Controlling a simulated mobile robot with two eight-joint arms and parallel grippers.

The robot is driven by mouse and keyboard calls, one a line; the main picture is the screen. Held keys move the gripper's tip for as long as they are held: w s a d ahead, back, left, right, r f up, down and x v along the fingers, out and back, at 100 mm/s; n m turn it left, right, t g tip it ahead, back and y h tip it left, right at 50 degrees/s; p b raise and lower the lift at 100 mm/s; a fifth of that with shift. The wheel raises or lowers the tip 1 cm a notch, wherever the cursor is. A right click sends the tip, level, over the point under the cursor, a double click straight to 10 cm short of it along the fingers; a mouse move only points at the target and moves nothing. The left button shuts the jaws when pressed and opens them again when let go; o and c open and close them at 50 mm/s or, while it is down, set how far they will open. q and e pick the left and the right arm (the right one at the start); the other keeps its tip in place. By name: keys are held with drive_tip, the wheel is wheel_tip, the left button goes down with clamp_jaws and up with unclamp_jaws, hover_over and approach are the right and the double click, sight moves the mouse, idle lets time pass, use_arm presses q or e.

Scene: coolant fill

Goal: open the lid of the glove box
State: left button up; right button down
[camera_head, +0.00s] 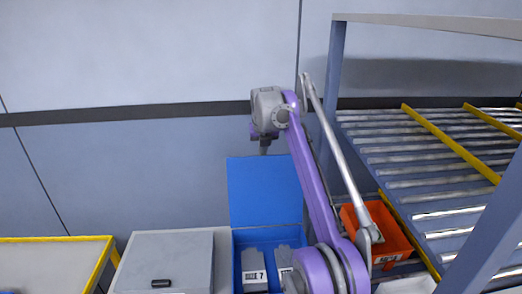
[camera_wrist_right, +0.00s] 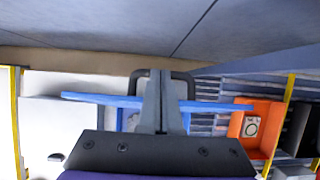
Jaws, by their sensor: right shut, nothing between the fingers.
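The blue box (camera_head: 237,273), the likely glove box, stands on the bench at the lower middle in the head view. Its blue lid (camera_head: 262,190) is up, standing steeply at the back edge. Grey labelled items (camera_head: 255,268) lie inside. My right gripper (camera_head: 264,148) is just above the lid's top edge, pointing down, shut and empty; contact with the lid cannot be told. In the right wrist view the closed fingers (camera_wrist_right: 160,85) show in front of the lid (camera_wrist_right: 95,98), which appears nearly edge-on. My left gripper is in neither view.
A grey box (camera_head: 170,250) with a dark handle stands left of the blue box. An orange bin (camera_head: 386,235) is at the right, beside a roller rack (camera_head: 420,150) with yellow rails. A yellow-edged table (camera_head: 50,262) is at the far left. The wall is close behind.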

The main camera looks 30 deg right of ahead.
drive_tip(key=shift+w+d, duration=0.1)
drive_tip(key=shift+w, duration=0.05)
idle(0.3)
